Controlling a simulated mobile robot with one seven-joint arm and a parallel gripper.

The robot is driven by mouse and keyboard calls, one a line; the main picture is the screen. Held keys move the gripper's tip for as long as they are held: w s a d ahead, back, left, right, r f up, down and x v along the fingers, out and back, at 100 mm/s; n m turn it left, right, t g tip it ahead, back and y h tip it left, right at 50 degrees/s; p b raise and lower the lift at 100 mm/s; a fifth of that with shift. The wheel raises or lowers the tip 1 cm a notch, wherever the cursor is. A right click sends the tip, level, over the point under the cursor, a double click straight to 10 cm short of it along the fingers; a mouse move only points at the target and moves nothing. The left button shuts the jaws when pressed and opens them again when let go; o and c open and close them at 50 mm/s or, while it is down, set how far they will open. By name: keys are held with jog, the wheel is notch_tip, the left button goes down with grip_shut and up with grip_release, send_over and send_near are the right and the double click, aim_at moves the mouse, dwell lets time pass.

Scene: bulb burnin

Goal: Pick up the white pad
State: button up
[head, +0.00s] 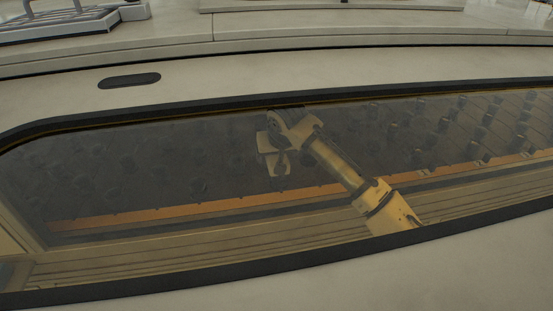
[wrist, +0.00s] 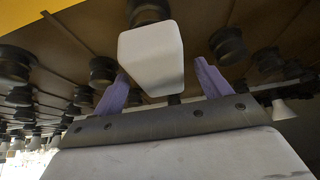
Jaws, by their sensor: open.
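The white pad (wrist: 150,58) shows in the wrist view as a pale rounded block just beyond my gripper, below a black round fitting. My gripper (wrist: 162,72) is open, with one purple finger on each side of the pad. A gap shows on the right; on the left the finger looks close to the pad, and I cannot tell whether it touches. In the head view my arm and gripper (head: 275,160) show dimly behind a tinted window, and I cannot make out the pad there.
Several black round fittings (wrist: 228,45) line the brown panel around the pad. A small white piece (wrist: 283,110) is at the right. In the head view, a dark-rimmed window (head: 150,170) lies in a pale casing, with rows of fittings and an orange strip (head: 160,213) behind it.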

jog(key=c, duration=1.1)
jog(key=shift+o, duration=0.2)
jog(key=shift+r, duration=0.15)
